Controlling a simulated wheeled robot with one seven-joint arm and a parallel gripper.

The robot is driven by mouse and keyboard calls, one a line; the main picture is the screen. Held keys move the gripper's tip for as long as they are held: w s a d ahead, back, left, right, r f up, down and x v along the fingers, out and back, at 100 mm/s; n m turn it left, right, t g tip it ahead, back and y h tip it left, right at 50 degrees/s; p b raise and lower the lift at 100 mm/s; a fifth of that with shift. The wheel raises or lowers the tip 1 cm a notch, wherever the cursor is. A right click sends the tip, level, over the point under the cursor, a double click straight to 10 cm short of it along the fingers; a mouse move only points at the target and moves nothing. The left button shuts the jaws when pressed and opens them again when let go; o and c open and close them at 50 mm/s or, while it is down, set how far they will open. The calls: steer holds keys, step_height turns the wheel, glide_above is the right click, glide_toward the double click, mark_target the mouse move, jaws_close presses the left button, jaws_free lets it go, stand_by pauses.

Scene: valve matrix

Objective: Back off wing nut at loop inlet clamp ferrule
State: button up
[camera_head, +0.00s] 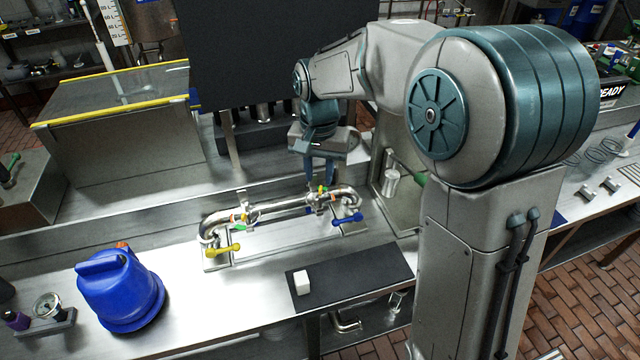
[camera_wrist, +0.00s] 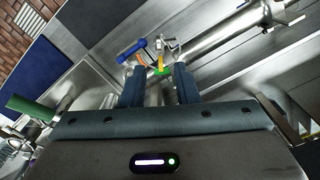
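A steel pipe loop (camera_head: 285,208) runs along the bench, with a clamp ferrule and coloured parts at each end. My gripper (camera_head: 318,184) points down over the right-hand clamp (camera_head: 318,196). In the wrist view, my gripper's two fingers (camera_wrist: 158,74) stand apart with a clear gap. A small green piece (camera_wrist: 162,70) shows between the fingertips, beside the steel clamp (camera_wrist: 166,46) and an orange ring (camera_wrist: 141,57). The wing nut itself is too small to make out surely, and contact with the fingers cannot be told. A blue valve handle (camera_wrist: 131,50) lies close by.
A yellow-handled valve (camera_head: 223,250) is at the loop's left end. A blue jug (camera_head: 120,290) stands front left. A dark mat (camera_head: 350,277) with a white block (camera_head: 302,282) lies in front. A dark panel (camera_head: 240,50) rises behind.

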mark_target(319, 191)
steer(key=shift+f, duration=2.35)
jaws_close()
steer(key=shift+d, duration=0.15)
